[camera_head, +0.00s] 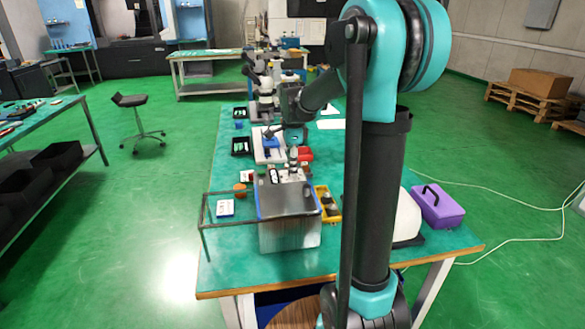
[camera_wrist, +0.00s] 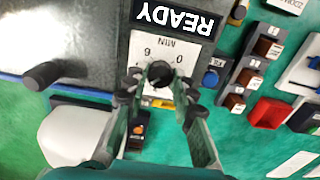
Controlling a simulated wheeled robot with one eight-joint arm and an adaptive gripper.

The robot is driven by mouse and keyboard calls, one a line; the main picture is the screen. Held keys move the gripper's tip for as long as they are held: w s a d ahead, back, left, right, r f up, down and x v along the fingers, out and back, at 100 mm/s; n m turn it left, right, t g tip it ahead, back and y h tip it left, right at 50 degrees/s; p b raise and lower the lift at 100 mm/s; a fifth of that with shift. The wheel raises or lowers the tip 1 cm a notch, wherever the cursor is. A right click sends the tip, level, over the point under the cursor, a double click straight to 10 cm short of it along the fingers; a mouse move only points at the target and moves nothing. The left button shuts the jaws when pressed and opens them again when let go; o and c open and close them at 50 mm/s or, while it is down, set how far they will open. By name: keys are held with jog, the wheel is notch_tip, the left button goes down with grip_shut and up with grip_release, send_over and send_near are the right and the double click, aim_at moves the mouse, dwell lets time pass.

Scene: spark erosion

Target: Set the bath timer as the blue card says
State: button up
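The bath timer is a dark round knob (camera_wrist: 160,73) on a white dial plate (camera_wrist: 150,45) marked MIN, with 0 and 6, upside down in the wrist view. A black READY display (camera_wrist: 174,18) sits beside it. My gripper (camera_wrist: 160,90) is open, its fingertips on either side of the knob, with gaps visible; contact is not apparent. In the head view the grey metal bath (camera_head: 290,235) stands on the near end of the table.
A thin dark frame (camera_head: 203,225) stands left of the bath. A yellow tray (camera_head: 328,204) and a purple case (camera_head: 437,206) are to the right. A red bin (camera_wrist: 269,113) and small dark blocks show right of the dial. Microscopes stand farther back.

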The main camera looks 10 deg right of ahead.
jog(key=o, duration=0.4)
notch_tip(320, 180, up, 12)
dwell(0.6)
